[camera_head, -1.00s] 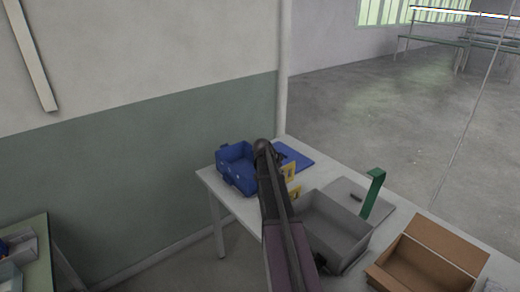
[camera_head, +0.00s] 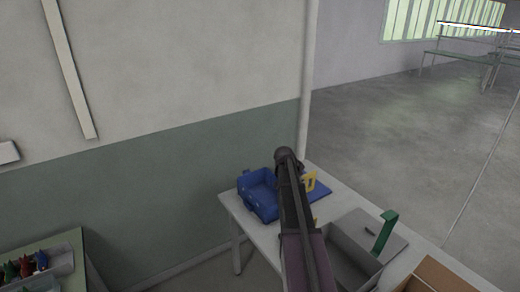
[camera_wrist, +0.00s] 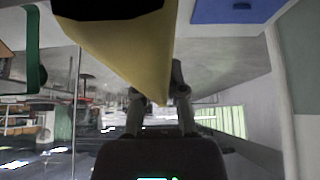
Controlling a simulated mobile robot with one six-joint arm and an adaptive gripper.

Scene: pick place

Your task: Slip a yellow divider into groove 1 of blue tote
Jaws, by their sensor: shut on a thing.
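The blue tote (camera_head: 258,194) stands open on the far left of the white table. My gripper (camera_wrist: 160,96) is shut on a yellow divider, which fills the upper middle of the wrist view (camera_wrist: 140,52). In the head view this divider (camera_head: 310,182) shows just right of my arm, apart from the tote and seen against the blue lid. The arm hides the fingers there, the tote's right side and part of the lid. A second small yellow piece (camera_head: 315,221) shows beside my arm, mostly hidden. The tote's grooves are too small to tell.
The flat blue lid (camera_head: 322,190) lies right of the tote. A grey bin (camera_head: 346,262), a green upright handle (camera_head: 388,222) and a cardboard box (camera_head: 428,276) stand nearer along the table. A wall is behind the tote. Another table with small coloured items (camera_head: 38,265) is at lower left.

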